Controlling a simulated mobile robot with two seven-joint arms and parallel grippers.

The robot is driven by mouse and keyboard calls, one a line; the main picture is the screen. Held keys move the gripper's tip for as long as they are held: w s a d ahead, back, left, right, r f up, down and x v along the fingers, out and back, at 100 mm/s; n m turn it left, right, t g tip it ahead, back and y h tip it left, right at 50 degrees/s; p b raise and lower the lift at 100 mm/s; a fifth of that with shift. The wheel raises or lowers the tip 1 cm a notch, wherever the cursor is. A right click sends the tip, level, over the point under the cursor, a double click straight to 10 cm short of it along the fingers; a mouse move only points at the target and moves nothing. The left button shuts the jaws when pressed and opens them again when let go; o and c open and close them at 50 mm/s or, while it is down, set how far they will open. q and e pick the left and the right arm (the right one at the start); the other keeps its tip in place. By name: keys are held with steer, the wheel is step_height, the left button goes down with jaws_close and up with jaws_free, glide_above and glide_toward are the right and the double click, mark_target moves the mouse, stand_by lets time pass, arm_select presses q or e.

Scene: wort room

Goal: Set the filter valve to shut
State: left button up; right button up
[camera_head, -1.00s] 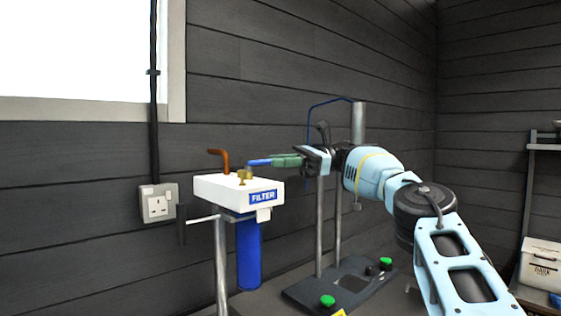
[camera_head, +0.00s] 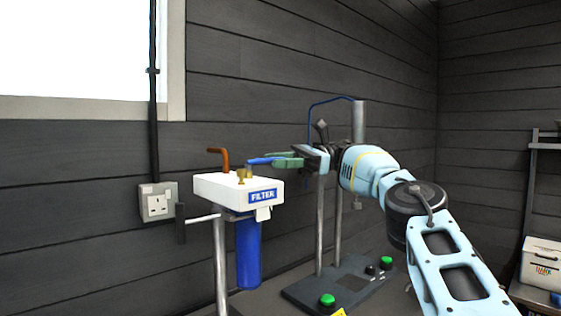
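The filter unit (camera_head: 212,187) is a white box with a blue FILTER label, a brass fitting and a blue cylinder (camera_head: 248,256) below. Its blue valve lever (camera_head: 261,161) rises from the brass fitting on top and points right, roughly level. My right gripper (camera_head: 288,160), with green fingers, comes in from the right at the lever's free end. The fingers look parted, one on the far side and one on the near side of the lever tip; contact is hard to tell. My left gripper is not in view.
A copper-coloured bent pipe (camera_head: 222,158) stands on the filter box, left of the lever. A stand with a dark base (camera_head: 330,285) and green buttons is below my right arm. A white box (camera_head: 540,265) sits far right.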

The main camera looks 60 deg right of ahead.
steer(key=shift+r, duration=0.1)
